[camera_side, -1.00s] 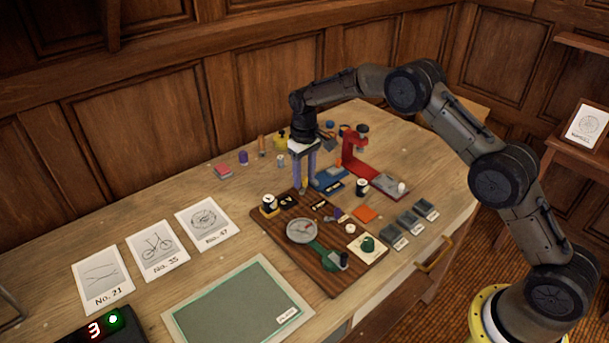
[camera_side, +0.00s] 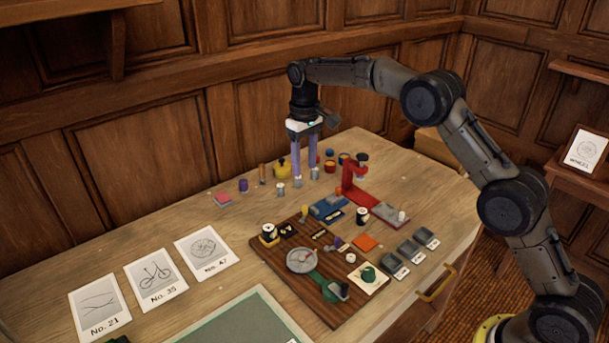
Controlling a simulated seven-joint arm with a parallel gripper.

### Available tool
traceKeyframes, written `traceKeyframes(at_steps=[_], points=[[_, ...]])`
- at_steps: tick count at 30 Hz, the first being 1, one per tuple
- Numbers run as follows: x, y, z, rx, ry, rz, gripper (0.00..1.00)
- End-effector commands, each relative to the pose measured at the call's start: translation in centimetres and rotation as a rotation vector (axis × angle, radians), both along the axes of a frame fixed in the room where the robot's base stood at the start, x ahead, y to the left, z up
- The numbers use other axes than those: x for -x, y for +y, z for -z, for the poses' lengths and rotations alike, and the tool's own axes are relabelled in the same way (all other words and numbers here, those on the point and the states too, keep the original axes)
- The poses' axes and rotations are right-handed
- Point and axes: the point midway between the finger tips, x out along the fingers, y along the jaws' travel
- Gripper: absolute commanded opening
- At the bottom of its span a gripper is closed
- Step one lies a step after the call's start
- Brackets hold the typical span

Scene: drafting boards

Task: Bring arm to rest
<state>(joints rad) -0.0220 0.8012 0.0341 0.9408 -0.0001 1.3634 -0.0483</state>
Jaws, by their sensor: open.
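My gripper (camera_side: 305,178) points straight down above the back part of the wooden desk (camera_side: 150,235). Its two purple fingers are apart with nothing visible between them, so it is open. The fingertips show in front of small silver and yellow items at the back of the desk. I cannot tell exactly how high they are above the desk top. My arm arches in from the right.
A dark wooden board (camera_side: 290,275) holds a round grey dish (camera_side: 301,260) and a green-handled tool (camera_side: 325,287). A red stand (camera_side: 354,187), a blue block (camera_side: 328,207), a yellow pot (camera_side: 283,168) and grey trays (camera_side: 410,250) stand around. Picture cards (camera_side: 155,275) lie left.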

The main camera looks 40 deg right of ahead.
Motion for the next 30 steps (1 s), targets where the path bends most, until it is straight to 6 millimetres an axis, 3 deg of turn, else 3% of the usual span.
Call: traceKeyframes(at_steps=[14,17,20,24,30], points=[[0.0,0.0,-1.3,0.0,-0.014,0.001,0.51],[0.0,-0.1,-4.4,-0.002,-0.068,0.002,0.51],[1.5,-0.2,-9.1,-0.002,-0.131,0.004,0.51],[5.6,-0.5,-15.1,-0.004,-0.201,0.007,0.51],[12.8,-0.8,-20.5,-0.005,-0.29,0.014,0.51]])
